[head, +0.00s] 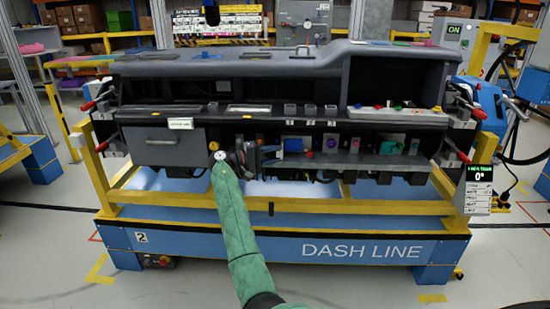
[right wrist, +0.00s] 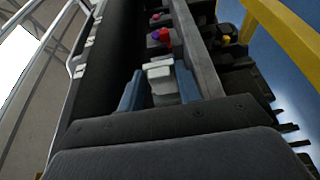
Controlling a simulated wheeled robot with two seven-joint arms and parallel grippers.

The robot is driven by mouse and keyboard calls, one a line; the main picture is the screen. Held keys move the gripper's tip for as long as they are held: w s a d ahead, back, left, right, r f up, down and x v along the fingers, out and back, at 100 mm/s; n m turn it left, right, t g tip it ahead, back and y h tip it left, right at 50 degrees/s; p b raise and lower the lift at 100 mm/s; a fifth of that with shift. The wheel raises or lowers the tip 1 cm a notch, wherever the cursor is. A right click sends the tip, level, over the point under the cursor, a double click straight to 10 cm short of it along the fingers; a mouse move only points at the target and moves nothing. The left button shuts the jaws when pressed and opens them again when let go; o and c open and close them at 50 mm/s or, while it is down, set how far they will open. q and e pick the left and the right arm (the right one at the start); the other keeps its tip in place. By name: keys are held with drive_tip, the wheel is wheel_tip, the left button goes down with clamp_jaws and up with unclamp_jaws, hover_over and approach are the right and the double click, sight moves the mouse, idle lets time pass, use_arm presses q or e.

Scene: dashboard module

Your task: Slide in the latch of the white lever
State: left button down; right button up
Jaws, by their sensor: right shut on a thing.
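My right arm, in a green sleeve, reaches up from the bottom of the head view to the dashboard's lower front. My right gripper (head: 268,156) is at the lower shelf, left of a blue panel, and points to the right. In the right wrist view two blue finger-like parts stand on both sides of a pale grey-white block, which looks like the white lever (right wrist: 160,72). The gripper is shut on it. The latch cannot be made out, and the lever is largely hidden in the head view. My left gripper is not in view.
The dark dashboard module (head: 230,66) rests on a yellow and blue stand (head: 250,244). A blue panel (head: 293,143) and a purple knob (head: 331,142) sit right of the gripper. A closed glovebox (head: 160,146) is to the left. The floor in front is clear.

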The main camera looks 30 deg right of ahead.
idle(0.3)
drive_tip(key=o, duration=0.7)
drive_tip(key=shift+o, duration=0.2)
drive_tip(key=shift+a, duration=0.1)
drive_tip(key=w+a, duration=0.1)
drive_tip(key=a, duration=0.6)
drive_tip(key=shift+w+a+b, duration=0.25)
drive_tip(key=shift+b, duration=0.15)
drive_tip(key=shift+f, duration=0.1)
